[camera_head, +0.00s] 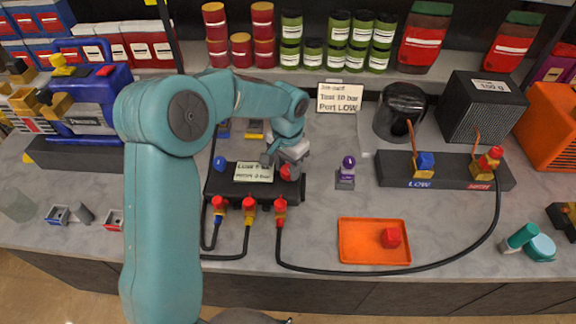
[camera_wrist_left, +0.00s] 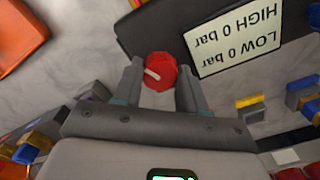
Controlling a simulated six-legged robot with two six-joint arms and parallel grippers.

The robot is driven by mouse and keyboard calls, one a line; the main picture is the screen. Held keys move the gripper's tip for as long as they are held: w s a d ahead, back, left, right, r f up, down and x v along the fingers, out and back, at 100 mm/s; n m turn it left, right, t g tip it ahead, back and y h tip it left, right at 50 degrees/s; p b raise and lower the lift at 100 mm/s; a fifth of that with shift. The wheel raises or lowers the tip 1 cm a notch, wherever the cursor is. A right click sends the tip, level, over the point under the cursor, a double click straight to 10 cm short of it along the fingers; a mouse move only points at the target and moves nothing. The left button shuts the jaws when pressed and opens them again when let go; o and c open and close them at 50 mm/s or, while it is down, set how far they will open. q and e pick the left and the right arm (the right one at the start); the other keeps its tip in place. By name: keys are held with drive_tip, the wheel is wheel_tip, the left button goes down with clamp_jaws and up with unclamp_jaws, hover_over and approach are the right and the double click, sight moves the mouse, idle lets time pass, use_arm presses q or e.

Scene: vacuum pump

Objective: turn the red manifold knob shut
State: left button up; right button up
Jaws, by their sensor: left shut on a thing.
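The black manifold block (camera_head: 220,189) sits on the bench at the middle, with a pale pressure card (camera_head: 254,172) on top. The card also shows upside down in the left wrist view (camera_wrist_left: 237,38), reading LOW 0 bar and HIGH 0 bar. The red manifold knob (camera_wrist_left: 160,72) is round with a white pointer line. It sits at the block's right end, partly hidden by my gripper in the head view (camera_head: 286,172). My left gripper (camera_wrist_left: 157,84) has its fingers on both sides of the knob and is shut on it. My right gripper is not in view.
A blue knob (camera_head: 219,163) is at the block's left end. Black hoses with red-topped fittings (camera_head: 280,207) run from its front. An orange tray (camera_head: 350,255) with a red cube (camera_head: 391,237) lies at front right. A purple-topped piece (camera_head: 347,163) stands right of the block.

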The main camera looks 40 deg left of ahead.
sight(287, 169)
use_arm(q)
drive_tip(key=m, duration=0.5)
drive_tip(key=shift+a, duration=0.15)
idle(0.6)
drive_tip(key=o, duration=1.1)
drive_tip(key=shift+c, duration=0.2)
drive_tip(key=shift+w+r, duration=0.1)
drive_tip(key=shift+r, duration=0.2)
wheel_tip(287, 169, up, 16)
drive_tip(key=shift+f, duration=0.1)
